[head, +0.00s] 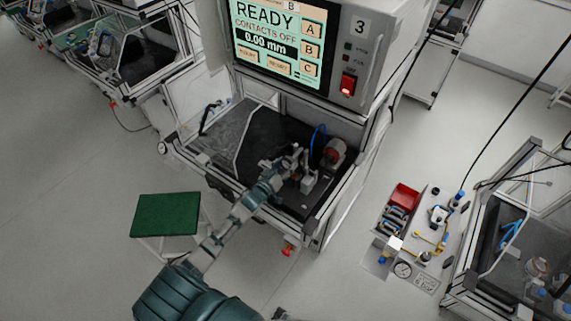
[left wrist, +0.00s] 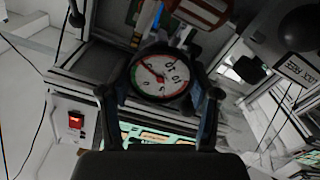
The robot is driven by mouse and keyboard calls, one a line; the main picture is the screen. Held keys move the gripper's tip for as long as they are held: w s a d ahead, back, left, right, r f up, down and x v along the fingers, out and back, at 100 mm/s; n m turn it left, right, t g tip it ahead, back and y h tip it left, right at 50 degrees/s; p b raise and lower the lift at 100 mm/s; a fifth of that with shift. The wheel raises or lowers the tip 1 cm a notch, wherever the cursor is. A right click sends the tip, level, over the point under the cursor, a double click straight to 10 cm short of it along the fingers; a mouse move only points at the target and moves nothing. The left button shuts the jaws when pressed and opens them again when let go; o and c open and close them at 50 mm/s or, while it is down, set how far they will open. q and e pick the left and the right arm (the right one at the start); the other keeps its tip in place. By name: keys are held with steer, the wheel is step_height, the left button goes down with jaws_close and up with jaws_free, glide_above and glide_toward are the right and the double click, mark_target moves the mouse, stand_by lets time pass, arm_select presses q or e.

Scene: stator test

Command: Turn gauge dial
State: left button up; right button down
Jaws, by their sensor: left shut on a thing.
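The gauge dial (left wrist: 160,76) is round with a white face, black figures, a red needle and a green arc at its edge. It sits between the two fingers of my left gripper (left wrist: 160,97) in the left wrist view, and the fingers are shut on its rim. In the head view my left gripper (head: 296,160) reaches into the test bench bay, and the dial cannot be made out there. My right gripper is not in view.
The bench screen (head: 277,38) reads READY, CONTACTS OFF, 0.00 mm. A red-grey part (head: 334,152) stands right of my gripper in the bay. A red switch (head: 347,86) is lit. A green-topped stand (head: 166,214) is at left; a parts cart (head: 415,232) is at right.

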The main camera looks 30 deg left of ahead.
arm_select(q)
steer(key=shift+d+f+m, duration=0.1)
steer(key=shift+f+m, duration=0.05)
steer(key=shift+m, duration=0.95)
steer(key=shift+m+p, duration=0.4)
steer(key=shift+m, duration=0.5)
steer(key=m, duration=0.2)
steer(key=shift+m, duration=0.3)
steer(key=m, duration=0.3)
steer(key=shift+d+f+m, duration=0.1)
steer(key=shift+f+m, duration=0.05)
steer(key=shift+m, duration=0.15)
steer(key=m, duration=0.3)
steer(key=shift+m, duration=0.7)
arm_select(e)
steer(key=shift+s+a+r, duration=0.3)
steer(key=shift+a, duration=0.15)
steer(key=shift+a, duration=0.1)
